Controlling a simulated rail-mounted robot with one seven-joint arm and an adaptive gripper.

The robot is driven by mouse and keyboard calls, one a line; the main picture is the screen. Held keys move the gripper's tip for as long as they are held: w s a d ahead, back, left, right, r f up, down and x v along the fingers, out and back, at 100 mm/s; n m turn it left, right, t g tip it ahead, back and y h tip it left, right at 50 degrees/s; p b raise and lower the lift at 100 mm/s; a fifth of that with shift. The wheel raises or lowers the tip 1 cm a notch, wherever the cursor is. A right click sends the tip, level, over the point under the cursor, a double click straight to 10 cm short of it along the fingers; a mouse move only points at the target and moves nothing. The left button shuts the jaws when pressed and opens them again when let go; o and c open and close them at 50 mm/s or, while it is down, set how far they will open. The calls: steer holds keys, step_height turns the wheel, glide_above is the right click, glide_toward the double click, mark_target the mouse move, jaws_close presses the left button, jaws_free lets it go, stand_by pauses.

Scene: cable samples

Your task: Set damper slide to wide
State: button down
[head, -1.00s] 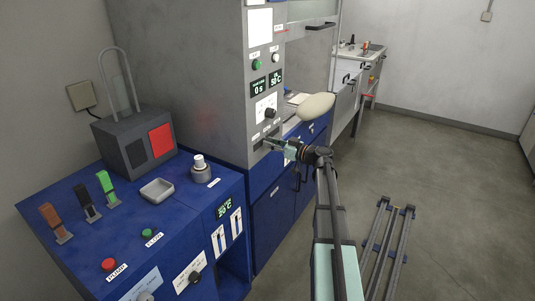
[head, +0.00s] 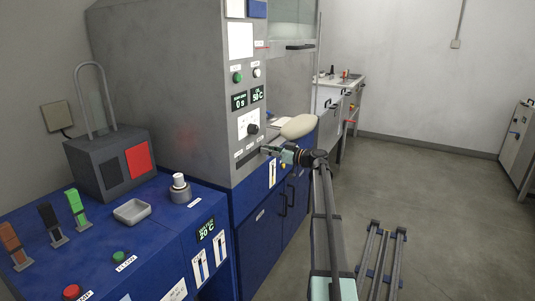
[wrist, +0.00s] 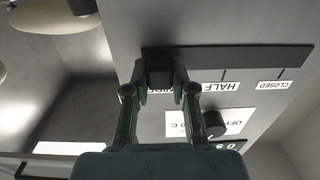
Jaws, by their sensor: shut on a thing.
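The damper slide is a dark knob (wrist: 159,68) in a long black slot (wrist: 240,57) on the grey cabinet face. In the upside-down wrist view, the labels CLOSED (wrist: 273,86) and HALF (wrist: 222,88) sit along the slot. A third label is mostly hidden behind my finger. The knob is at the slot's left end in that view, beside this partly hidden label and well away from CLOSED. My gripper (wrist: 161,88) is shut on the knob, one finger on each side. In the head view my gripper (head: 271,151) is at the lower front of the cabinet.
A round black dial (wrist: 214,123) is close beside my fingers, on the same panel. A pale rounded pad (head: 298,127) is just behind my gripper. The blue console (head: 165,225) with switches and a grey box (head: 108,160) stands at the left. The floor at the right is mostly clear.

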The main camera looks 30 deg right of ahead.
steer(key=shift+w+d+r, duration=0.1)
steer(key=shift+w+d, duration=0.05)
steer(key=c, duration=1)
jaws_free()
steer(key=shift+o, duration=0.2)
steer(key=v, duration=1.2)
